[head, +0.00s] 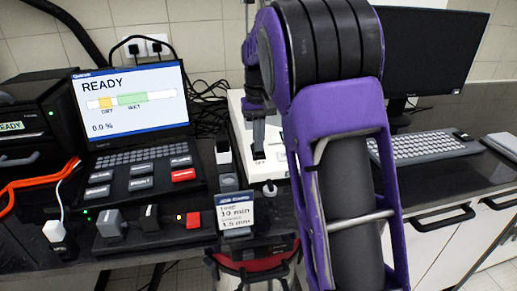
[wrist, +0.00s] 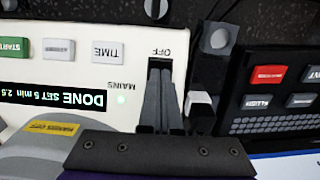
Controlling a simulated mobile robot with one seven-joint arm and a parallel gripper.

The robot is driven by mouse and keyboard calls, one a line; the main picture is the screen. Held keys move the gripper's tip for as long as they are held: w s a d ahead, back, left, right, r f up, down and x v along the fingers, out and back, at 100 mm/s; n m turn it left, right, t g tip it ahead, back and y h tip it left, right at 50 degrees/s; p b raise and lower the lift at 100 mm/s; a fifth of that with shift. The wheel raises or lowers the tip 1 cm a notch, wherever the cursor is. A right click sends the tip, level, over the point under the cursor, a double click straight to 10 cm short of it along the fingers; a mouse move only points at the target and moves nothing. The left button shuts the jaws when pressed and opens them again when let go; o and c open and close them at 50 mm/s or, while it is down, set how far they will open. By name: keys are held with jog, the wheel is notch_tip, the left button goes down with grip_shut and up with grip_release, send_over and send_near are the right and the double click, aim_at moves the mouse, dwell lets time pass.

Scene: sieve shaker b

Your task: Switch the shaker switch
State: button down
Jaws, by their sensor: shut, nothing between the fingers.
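The shaker's white control panel (wrist: 60,20) fills the left of the wrist view, upside down. In the head view my gripper (head: 258,136) points down at the white shaker housing (head: 237,110), partly behind my arm.
A laptop (head: 130,105) reading READY stands left of the shaker. A small card stand (head: 236,212) is at the bench's front edge. A monitor (head: 430,50) and keyboard (head: 425,147) are on the right. A white-topped black block (wrist: 199,104) sits close beside my fingers.

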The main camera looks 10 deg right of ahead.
jog(key=shift+f, duration=0.25)
jog(key=shift+r, duration=0.1)
notch_tip(320, 180, up, 7)
jog(key=p, duration=0.6)
dwell(0.3)
